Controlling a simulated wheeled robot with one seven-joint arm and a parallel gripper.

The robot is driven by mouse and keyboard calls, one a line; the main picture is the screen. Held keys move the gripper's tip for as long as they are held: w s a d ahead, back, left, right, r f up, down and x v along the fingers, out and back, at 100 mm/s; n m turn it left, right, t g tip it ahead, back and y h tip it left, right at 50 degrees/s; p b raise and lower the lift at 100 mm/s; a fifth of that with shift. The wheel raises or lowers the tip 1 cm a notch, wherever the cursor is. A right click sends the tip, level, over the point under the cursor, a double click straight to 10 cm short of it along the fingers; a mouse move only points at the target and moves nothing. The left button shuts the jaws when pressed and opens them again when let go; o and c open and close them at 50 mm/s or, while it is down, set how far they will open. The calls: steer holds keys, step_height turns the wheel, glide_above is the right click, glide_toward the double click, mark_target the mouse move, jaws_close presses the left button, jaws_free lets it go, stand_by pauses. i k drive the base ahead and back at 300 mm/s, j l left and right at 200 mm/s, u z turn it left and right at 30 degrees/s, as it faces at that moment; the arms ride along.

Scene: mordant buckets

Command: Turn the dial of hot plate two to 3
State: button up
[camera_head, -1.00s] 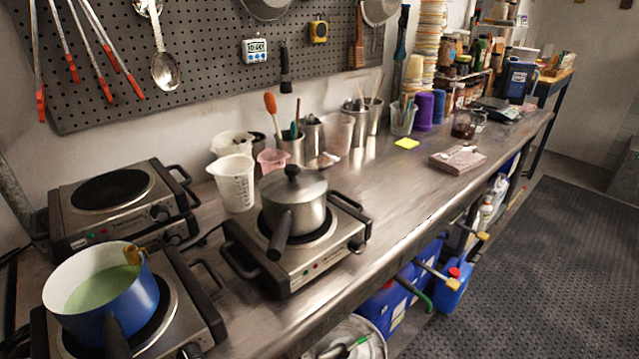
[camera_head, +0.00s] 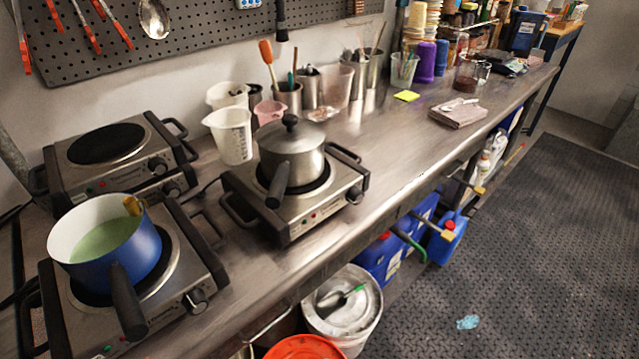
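Several hot plates stand at the left of the steel bench; I cannot read which is hot plate two. The front-left hot plate (camera_head: 160,322) carries a blue pot (camera_head: 118,268) of pale green liquid, and its dial (camera_head: 195,300) faces front. The middle hot plate (camera_head: 300,222) carries a lidded steel pot (camera_head: 292,160), with a dial (camera_head: 355,193) at its front right. Dial markings are too small to read. My gripper is not in view.
Measuring jugs (camera_head: 230,137) and utensil cups stand behind the middle hot plate. The blue pot's black handle (camera_head: 127,300) juts forward near the front-left dial. A white lidded bucket (camera_head: 342,302) and an orange bucket (camera_head: 305,348) stand below the bench edge. The floor mat (camera_head: 530,240) at right is mostly clear.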

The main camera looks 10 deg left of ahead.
mark_target(354, 196)
steer(key=i+l, duration=0.2)
steer(key=l, duration=0.15)
steer(key=i+l, duration=0.15)
steer(key=l, duration=0.25)
steer(key=i+l, duration=0.2)
steer(key=l, duration=0.15)
steer(key=i+l, duration=0.2)
steer(key=l, duration=0.2)
